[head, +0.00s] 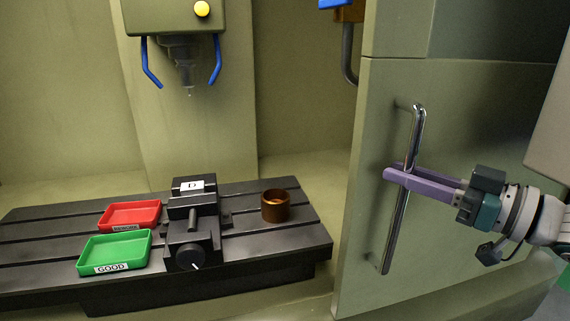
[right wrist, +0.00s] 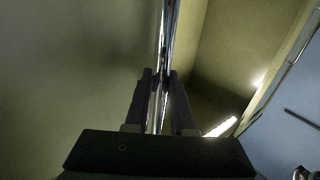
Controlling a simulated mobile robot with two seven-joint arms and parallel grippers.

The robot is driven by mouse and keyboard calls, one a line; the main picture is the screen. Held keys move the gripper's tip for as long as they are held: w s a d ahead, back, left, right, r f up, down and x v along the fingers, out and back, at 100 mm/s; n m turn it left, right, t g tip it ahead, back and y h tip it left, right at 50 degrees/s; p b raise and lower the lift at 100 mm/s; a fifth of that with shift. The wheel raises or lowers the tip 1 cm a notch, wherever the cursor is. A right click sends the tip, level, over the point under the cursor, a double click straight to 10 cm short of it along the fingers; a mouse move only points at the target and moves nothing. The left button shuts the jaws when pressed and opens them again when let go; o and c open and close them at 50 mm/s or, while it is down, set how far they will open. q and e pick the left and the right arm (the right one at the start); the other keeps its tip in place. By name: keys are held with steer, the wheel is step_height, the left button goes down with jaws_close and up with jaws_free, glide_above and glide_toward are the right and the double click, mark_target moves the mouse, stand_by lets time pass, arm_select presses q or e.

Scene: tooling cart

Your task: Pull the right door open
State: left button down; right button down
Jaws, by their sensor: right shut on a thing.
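The right door (head: 385,215) is an olive-green panel on the right of the head view. It carries a long upright chrome handle (head: 391,245), slightly tilted. My right gripper (head: 397,176) has purple fingers that are shut on this handle at about its middle. In the right wrist view the handle (right wrist: 170,30) runs between the two dark fingers (right wrist: 161,82). The machine's interior shows to the left of the door's edge. My left gripper is not in view.
Inside stand a black slotted table (head: 290,245), a vise (head: 190,222), a red tray (head: 131,214), a green tray labelled GOOD (head: 114,252) and a brown cup (head: 275,206). A spindle head (head: 178,18) with blue nozzles hangs above.

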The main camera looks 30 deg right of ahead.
steer(key=c, duration=0.8)
jaws_free()
steer(key=shift+o, duration=0.2)
steer(key=v, duration=1)
